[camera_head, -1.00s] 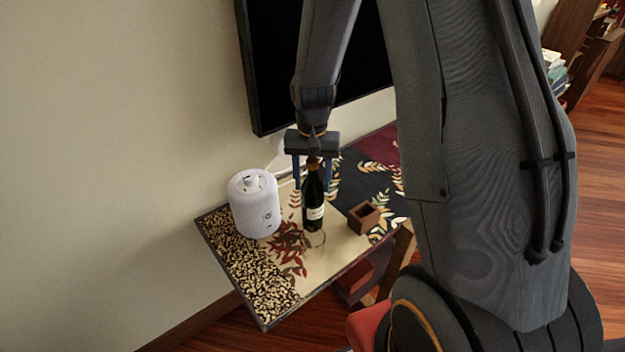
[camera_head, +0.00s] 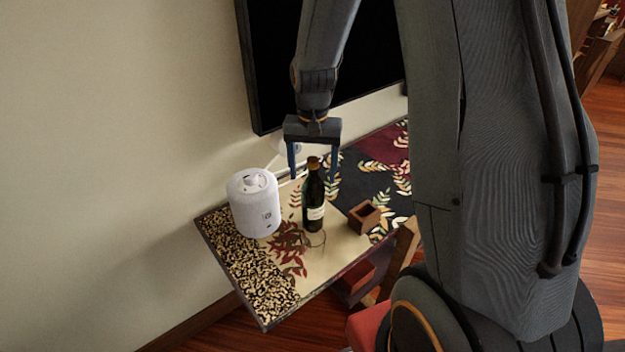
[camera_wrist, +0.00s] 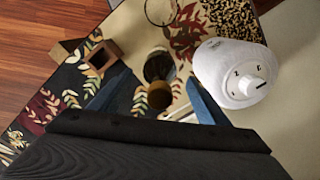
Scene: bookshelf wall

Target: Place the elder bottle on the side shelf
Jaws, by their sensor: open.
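In the wrist view the fingers (camera_wrist: 155,98) lie to either side of the cork, with nothing held.
A white cylindrical device (camera_head: 254,203) stands left of the bottle. A small brown open box (camera_head: 364,217) stands to its right. A clear glass (camera_wrist: 160,12) is close to the bottle. A black screen (camera_head: 365,70) hangs on the wall behind.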

